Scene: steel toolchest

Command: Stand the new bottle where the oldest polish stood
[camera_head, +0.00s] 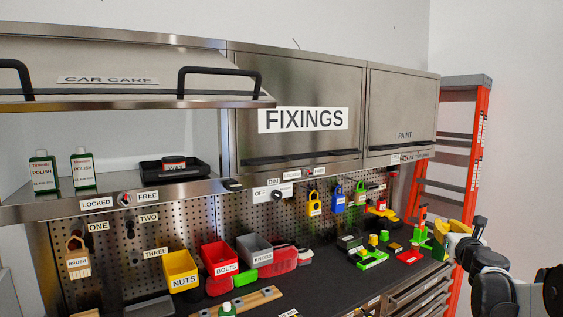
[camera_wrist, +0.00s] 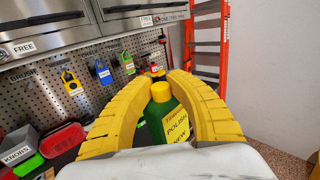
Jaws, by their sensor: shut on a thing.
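My gripper (camera_wrist: 163,80) has yellow ribbed fingers shut around a green bottle with a yellow cap, the new bottle (camera_wrist: 174,122); its label reads POLISH NEW. In the head view my gripper (camera_head: 455,236) is at the far right, beyond the bench's right part, with the bottle mostly hidden there. Two green polish bottles with white labels, a left one (camera_head: 43,172) and a right one (camera_head: 84,170), stand upright on the shelf under the raised CAR CARE door (camera_head: 130,88). Their small date print is unreadable. A green bottle top (camera_head: 227,309) shows at the bottom edge.
A black tray (camera_head: 172,172) with a WAX tin stands right of the polish bottles, with bare shelf between. The raised door overhangs the shelf. Bins, padlocks and tools crowd the pegboard and bench. A red ladder (camera_head: 470,150) stands at right.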

